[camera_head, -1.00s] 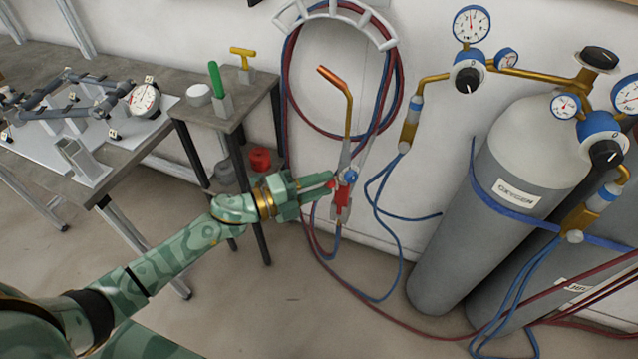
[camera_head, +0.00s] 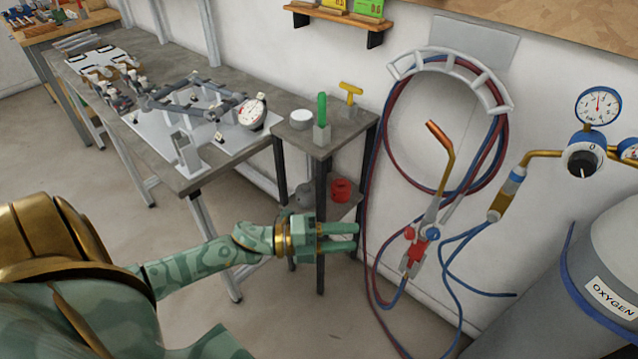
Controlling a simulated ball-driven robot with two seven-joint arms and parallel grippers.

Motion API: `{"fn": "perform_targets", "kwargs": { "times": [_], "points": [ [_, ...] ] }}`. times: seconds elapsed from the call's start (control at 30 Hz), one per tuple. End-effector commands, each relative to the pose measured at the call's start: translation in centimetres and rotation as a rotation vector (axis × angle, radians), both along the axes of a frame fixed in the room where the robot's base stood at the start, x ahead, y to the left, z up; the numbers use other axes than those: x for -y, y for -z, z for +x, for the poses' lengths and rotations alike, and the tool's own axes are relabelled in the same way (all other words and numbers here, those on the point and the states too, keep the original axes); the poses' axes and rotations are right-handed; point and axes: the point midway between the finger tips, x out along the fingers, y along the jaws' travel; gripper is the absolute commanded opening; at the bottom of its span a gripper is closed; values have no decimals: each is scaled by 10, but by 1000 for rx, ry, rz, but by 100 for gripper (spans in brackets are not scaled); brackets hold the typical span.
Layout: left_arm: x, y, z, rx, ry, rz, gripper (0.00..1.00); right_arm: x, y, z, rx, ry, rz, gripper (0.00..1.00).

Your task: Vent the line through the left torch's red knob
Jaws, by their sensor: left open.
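The torch hangs on the wall with its copper tip (camera_head: 440,146) pointing up and left. Its red knob (camera_head: 409,233) sits on the left side of the red and silver torch body (camera_head: 417,250). A blue knob (camera_head: 434,233) sits on the right side. My left gripper (camera_head: 357,237) is open and empty, its fingers pointing right. It is apart from the red knob, to its left in the picture, in front of the small side table's leg. My right gripper is out of view.
A small side table (camera_head: 342,137) holds a green-handled tool, a yellow-handled tool and a white roll. A workbench (camera_head: 215,178) with a frame and dial gauge stands left. An oxygen cylinder (camera_head: 590,285) stands right. Red and blue hoses (camera_head: 372,215) hang around the torch.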

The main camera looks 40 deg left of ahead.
Motion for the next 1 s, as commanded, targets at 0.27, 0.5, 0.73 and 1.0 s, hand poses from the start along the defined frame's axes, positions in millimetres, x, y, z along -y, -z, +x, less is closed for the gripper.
{"fn": "perform_targets", "kwargs": {
  "times": [0.27,0.5,0.73,1.0],
  "points": [
    [-33,0,-31,-1,0,1,46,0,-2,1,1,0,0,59],
    [-37,0,-35,1,1,0,46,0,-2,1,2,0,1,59],
    [-37,0,-35,1,0,0,46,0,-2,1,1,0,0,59],
    [-42,4,-30,-46,-37,-18,46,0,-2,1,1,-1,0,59]
  ]
}}
